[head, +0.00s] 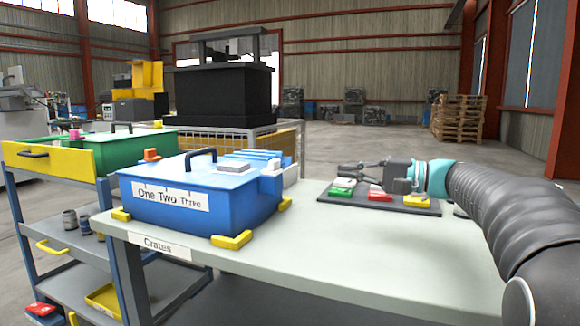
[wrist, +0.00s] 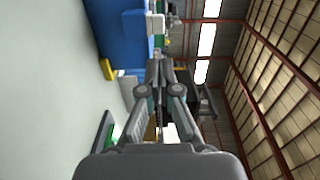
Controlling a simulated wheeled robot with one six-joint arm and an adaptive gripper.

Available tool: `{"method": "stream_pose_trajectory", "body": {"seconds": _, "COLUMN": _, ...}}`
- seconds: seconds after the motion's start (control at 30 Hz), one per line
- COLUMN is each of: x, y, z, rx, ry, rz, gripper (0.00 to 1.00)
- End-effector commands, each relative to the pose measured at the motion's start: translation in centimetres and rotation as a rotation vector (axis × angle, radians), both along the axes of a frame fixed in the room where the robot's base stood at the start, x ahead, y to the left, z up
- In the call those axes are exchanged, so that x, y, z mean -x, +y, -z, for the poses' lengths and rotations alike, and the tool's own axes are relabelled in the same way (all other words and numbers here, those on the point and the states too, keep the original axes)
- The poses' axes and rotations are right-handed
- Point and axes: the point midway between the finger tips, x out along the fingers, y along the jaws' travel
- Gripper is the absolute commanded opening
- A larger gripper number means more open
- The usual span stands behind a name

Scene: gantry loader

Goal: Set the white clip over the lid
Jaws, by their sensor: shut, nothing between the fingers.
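The blue crate (head: 200,208) with a blue lid and dark handle stands on the table, its front label reading "One Two Three". A white piece (head: 271,178), which looks like the white clip, sits at the crate's right end, by the lid's edge; I cannot tell how fully it is seated. It seems to show in the wrist view too (wrist: 156,23). My gripper (head: 342,172) is shut and empty, level above the dark tray, to the right of the crate and apart from it. Its fingertips (wrist: 160,68) point toward the crate's side in the wrist view.
The dark tray (head: 326,198) holds green (head: 342,188), red (head: 379,192) and yellow (head: 416,201) pieces under my gripper. Yellow corner blocks (head: 232,240) surround the crate. A blue cart with a green crate (head: 140,140) stands left. The table's front right is clear.

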Motion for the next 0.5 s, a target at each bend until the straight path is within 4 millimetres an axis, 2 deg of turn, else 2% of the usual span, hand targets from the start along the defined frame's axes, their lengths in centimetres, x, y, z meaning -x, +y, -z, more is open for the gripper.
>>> {"method": "stream_pose_trajectory", "body": {"seconds": 0.27, "x": -0.1, "y": 0.3, "z": 0.0, "rx": 0.002, "ry": 0.002, "rz": 0.0, "gripper": 0.0}}
{"method": "stream_pose_trajectory", "body": {"seconds": 0.5, "x": -1.1, "y": 3.2, "z": 0.0, "rx": 0.002, "ry": 0.002, "rz": -0.001, "gripper": 0.0}}
